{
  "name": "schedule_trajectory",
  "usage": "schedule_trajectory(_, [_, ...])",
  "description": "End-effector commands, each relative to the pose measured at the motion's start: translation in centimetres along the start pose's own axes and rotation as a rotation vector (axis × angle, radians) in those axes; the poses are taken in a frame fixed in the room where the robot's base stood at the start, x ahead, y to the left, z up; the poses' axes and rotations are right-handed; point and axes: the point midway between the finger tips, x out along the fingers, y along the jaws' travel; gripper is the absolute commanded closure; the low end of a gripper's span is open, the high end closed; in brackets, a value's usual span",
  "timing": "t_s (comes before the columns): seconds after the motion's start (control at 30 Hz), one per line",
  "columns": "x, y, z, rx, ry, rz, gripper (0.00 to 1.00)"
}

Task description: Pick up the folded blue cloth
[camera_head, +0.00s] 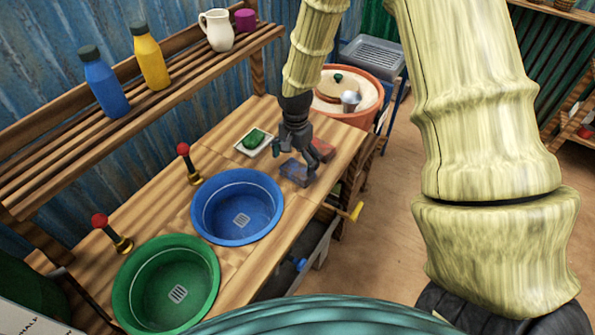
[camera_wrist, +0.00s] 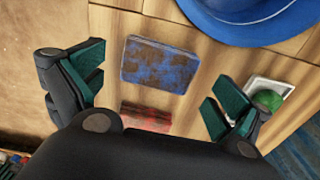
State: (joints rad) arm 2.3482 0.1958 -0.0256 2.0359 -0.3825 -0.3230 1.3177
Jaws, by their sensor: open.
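The folded blue cloth (camera_head: 296,171) lies flat on the wooden bench, right of the blue basin. In the wrist view the same blue cloth (camera_wrist: 159,64) is a square with brown patches, ahead of and between the fingers. My gripper (camera_head: 296,160) is over the bench right at the cloth, pointing down, and partly hides it in the head view. In the wrist view my gripper (camera_wrist: 150,90) has its two green-padded fingers spread wide, with nothing between them touching the pads. I cannot tell the exact height above the cloth.
A folded red cloth (camera_head: 322,150) lies just behind the blue one. A white dish (camera_head: 244,148) with a green sponge (camera_head: 255,139) stands to the left. The blue basin (camera_head: 202,225) and green basin (camera_head: 135,310) are set in the bench. A shelf (camera_head: 60,165) runs along the wall.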

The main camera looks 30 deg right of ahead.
Motion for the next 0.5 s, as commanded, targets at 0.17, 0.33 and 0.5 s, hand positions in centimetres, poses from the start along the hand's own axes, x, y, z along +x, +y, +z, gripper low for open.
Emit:
schedule_trajectory(0.17, [0.5,0.1,-0.2,0.003,-0.001,0.000,0.00])
schedule_trajectory(0.33, [1.8,0.0,-0.7,0.003,-0.001,0.000,0.00])
schedule_trajectory(0.5, [3.5,-0.1,-1.0,0.002,-0.001,0.001,0.00])
